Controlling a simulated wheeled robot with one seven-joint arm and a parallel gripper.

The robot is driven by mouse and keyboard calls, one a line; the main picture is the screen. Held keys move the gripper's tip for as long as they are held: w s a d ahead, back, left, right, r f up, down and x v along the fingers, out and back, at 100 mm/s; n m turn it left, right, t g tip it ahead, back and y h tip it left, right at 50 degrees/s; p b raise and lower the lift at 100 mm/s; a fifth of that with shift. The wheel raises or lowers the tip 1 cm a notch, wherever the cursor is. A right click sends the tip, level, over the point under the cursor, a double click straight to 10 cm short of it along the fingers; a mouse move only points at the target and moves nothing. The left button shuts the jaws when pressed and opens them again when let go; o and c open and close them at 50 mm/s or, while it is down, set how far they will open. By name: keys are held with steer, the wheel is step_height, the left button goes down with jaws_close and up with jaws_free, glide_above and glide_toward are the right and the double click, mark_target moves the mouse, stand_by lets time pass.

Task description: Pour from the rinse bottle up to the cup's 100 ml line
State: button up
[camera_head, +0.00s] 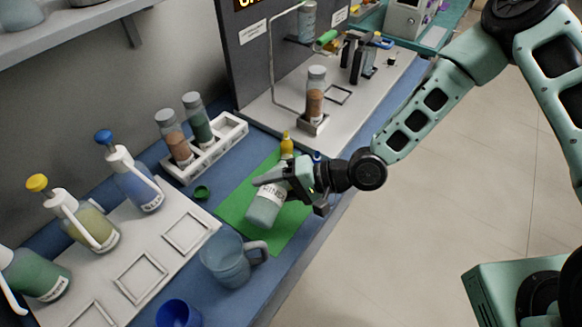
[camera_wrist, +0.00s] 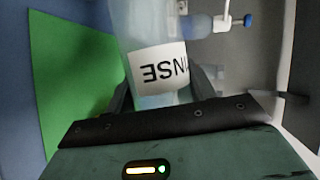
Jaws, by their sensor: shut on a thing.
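The rinse bottle (camera_head: 265,209) is pale blue-green with a white label reading "RINSE". My gripper (camera_head: 290,187) is shut on it and holds it tilted over the green mat (camera_head: 235,205). In the wrist view, the bottle (camera_wrist: 148,35) stands between the fingers of my gripper (camera_wrist: 165,95), its label partly readable. The clear bluish measuring cup (camera_head: 228,262) with a handle stands on the blue bench, nearer than the bottle. The bottle is apart from the cup. The cup's 100 ml line and its liquid level cannot be made out.
Pump bottles with yellow (camera_head: 84,224) and blue (camera_head: 137,188) tops stand left on a white board (camera_head: 150,235). A white rack (camera_head: 215,150) holds two jars. A small blue cup (camera_head: 178,314) is in front. A green cap (camera_head: 202,192) lies by the mat.

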mark_target(273, 198)
steer(key=shift+s+a+f+n+t+h+b, duration=0.2)
steer(key=shift+f+n+t+h+b, duration=0.1)
steer(key=shift+f+n+b, duration=0.25)
steer(key=shift+s+a+f+n+t+h+b, duration=0.1)
steer(key=shift+s+f+n+t+h+b, duration=0.2)
steer(key=shift+f, duration=0.35)
steer(key=shift+w+d+r, duration=0.1)
steer(key=shift+w+d, duration=0.1)
steer(key=shift+w, duration=0.05)
steer(key=shift+w+f+n+t+h+b, duration=0.2)
steer(key=shift+f+n+t+h+b, duration=0.2)
steer(key=shift+f+n+t+b, duration=0.55)
steer(key=shift+w+d+f+n+t+h+b, duration=0.1)
steer(key=shift+w+d+n+t+h+b, duration=0.05)
steer(key=shift+w+n+t+h+b, duration=0.3)
steer(key=shift+r+n+t+b, duration=0.25)
steer(key=shift+n+t+b, duration=0.05)
steer(key=shift+n, duration=0.05)
steer(key=shift+s+r+n+t+h+b, duration=0.15)
steer(key=shift+s+n+t+h+b, duration=0.15)
steer(key=shift+n+t+b, duration=0.3)
steer(key=shift+s+a+n+t+b, duration=0.25)
steer(key=shift+n+t+b, duration=0.3)
steer(key=shift+b, duration=0.65)
steer(key=n+t+b, duration=0.2)
steer(key=b, duration=0.1)
steer(key=shift+s+h, duration=0.2)
steer(key=shift+h, duration=0.15)
steer(key=shift+r+b, duration=0.1)
steer(key=shift+b, duration=0.2)
